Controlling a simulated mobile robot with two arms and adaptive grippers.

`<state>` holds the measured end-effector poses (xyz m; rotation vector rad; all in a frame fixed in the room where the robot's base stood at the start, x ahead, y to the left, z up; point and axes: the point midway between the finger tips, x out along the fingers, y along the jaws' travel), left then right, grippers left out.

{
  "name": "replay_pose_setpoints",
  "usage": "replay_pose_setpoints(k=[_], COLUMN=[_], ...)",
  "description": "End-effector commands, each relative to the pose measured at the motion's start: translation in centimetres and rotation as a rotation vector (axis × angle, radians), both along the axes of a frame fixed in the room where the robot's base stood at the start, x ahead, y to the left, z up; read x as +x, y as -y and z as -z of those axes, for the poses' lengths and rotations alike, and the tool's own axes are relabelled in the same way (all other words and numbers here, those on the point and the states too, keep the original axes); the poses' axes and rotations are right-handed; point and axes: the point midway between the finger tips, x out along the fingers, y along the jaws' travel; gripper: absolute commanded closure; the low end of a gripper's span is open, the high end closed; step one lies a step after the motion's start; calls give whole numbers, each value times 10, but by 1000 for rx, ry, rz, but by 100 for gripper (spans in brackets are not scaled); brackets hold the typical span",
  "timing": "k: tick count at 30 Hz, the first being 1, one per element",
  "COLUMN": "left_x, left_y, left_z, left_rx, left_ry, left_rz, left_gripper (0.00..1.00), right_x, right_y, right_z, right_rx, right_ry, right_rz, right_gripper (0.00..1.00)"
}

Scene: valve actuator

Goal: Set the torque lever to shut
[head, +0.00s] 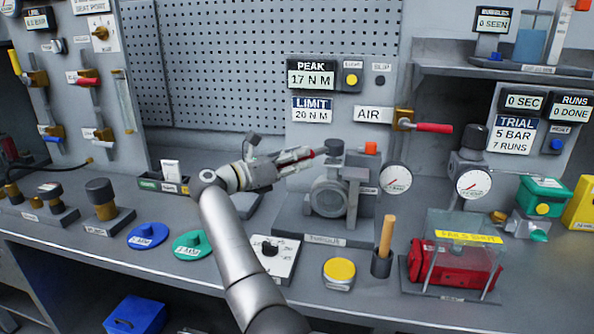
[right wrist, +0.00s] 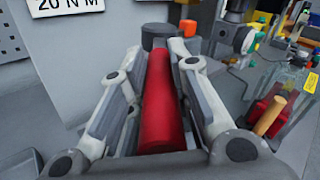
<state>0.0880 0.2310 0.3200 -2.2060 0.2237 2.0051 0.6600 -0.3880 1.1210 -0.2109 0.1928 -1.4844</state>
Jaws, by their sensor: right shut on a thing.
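The torque lever shows as a red round handle (right wrist: 160,105) between my fingers in the right wrist view. In the head view only a small bit of its red shows, near the dark cap on top of the grey valve body (head: 328,197). My right gripper (head: 303,159) reaches the lever from the left and is shut on it. In the right wrist view my right gripper (right wrist: 172,75) has one finger on each side of the handle. The lever's far end and its joint to the valve are mostly hidden. My left gripper is not in view.
Above the valve, a panel has a PEAK display (head: 311,78) reading 17 N M and a LIMIT sign (head: 312,109) reading 20 N M. The AIR valve's red handle (head: 433,127) and a gauge (head: 395,178) are to the right. A wooden-handled tool (head: 387,236) stands in front.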

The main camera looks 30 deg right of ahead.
Motion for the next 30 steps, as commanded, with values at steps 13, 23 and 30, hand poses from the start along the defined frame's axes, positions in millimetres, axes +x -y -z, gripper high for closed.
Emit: replay_pose_setpoints(k=[13, 23, 30], left_x=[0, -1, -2], left_y=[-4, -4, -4], left_z=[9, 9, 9], left_rx=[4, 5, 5], left_ry=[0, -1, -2], left_rz=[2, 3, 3], left_gripper=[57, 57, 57], right_x=[1, 1, 1], right_y=[-1, 0, 0], right_z=[5, 4, 2], right_rx=[9, 8, 4], right_ry=[-6, -5, -2], right_rz=[28, 28, 29], right_gripper=[100, 64, 57])
